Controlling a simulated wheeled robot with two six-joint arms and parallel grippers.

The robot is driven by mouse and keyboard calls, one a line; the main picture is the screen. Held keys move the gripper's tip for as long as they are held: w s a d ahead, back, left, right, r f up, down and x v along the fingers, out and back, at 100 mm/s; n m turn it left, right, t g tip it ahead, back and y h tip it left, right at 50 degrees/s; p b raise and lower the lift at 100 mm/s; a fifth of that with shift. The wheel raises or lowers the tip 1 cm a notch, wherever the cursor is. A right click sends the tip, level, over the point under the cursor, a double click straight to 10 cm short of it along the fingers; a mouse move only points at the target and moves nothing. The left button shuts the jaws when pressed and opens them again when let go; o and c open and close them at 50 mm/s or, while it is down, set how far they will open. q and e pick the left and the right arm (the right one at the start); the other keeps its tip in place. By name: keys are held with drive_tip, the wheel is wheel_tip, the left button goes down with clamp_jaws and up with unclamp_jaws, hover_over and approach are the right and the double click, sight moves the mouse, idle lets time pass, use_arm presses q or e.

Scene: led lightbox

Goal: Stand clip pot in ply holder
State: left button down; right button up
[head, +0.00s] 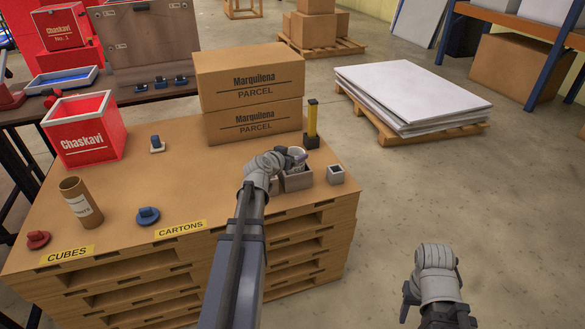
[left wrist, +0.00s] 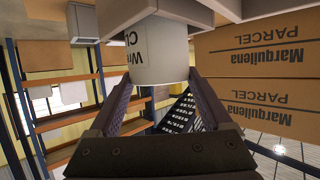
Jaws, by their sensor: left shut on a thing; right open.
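A white pot with dark lettering (left wrist: 158,50) is between my left gripper's fingers (left wrist: 160,88) in the left wrist view. In the head view the pot (head: 299,155) shows only in part beside my left gripper (head: 290,161), which is shut on it. A greyish box-like holder (head: 298,182) stands right below the pot, at the pallet stack's right end. My gripper hides part of it, and I cannot tell how far the pot is inside. My right gripper (head: 437,310) is open and empty, over the floor at the lower right.
A small grey box (head: 336,174) stands right of the holder. A yellow post on a dark base (head: 312,122) and two stacked parcels (head: 250,80) stand behind. A red bin (head: 85,130), a brown tube (head: 81,201) and small knobbed pieces lie further left.

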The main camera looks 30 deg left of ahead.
use_arm(q)
drive_tip(key=shift+f+b, duration=1.95)
drive_tip(key=shift+r, duration=0.15)
unclamp_jaws()
